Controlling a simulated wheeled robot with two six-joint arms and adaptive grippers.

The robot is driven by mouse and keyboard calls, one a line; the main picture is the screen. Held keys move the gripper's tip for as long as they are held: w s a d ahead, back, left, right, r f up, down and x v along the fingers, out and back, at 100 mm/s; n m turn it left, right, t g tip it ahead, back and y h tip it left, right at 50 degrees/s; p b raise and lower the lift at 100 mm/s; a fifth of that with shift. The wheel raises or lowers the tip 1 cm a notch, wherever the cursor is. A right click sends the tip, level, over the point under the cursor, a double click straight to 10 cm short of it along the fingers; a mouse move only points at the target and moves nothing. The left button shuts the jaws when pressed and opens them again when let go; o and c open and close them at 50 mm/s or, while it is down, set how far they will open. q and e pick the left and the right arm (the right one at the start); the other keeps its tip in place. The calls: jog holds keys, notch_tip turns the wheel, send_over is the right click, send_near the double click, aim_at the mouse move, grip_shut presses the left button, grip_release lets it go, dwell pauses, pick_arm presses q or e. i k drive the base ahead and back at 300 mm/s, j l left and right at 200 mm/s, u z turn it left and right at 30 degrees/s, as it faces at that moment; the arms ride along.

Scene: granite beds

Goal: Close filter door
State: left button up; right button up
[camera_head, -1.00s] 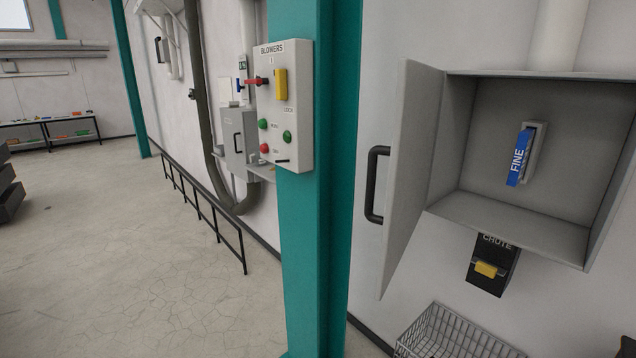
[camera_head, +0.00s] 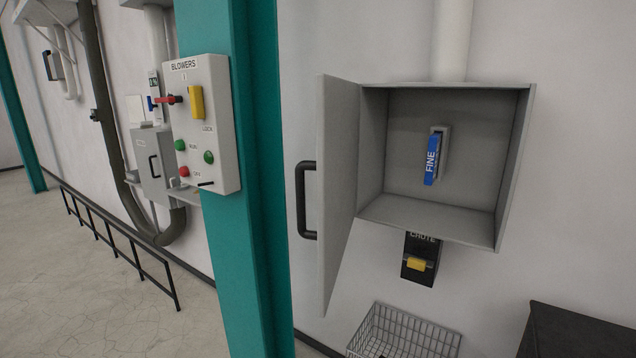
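The filter door (camera_head: 338,190) is a grey panel hinged on the left side of an open grey wall box (camera_head: 430,220). It stands swung wide open toward the left, with a black handle (camera_head: 303,200) on its outer face. Inside the box a blue tag marked FINE (camera_head: 432,160) sits in a grey holder on the back wall. Neither of my grippers shows in this view.
A teal column (camera_head: 245,200) stands left of the door, carrying a BLOWERS panel (camera_head: 205,125). Below the box are a black CHUTE unit (camera_head: 419,262) with a yellow part and a wire basket (camera_head: 400,335). A dark box (camera_head: 575,335) stands at lower right.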

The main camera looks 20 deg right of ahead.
aim_at(337, 98)
jog(key=i+j, duration=0.3)
jog(key=i+j+z, duration=0.1)
jog(key=i+j, duration=0.2)
jog(key=j, duration=0.2)
jog(key=i+j+z, duration=0.1)
jog(key=i+j, duration=0.2)
jog(key=j+z, duration=0.1)
jog(key=z, duration=1.35)
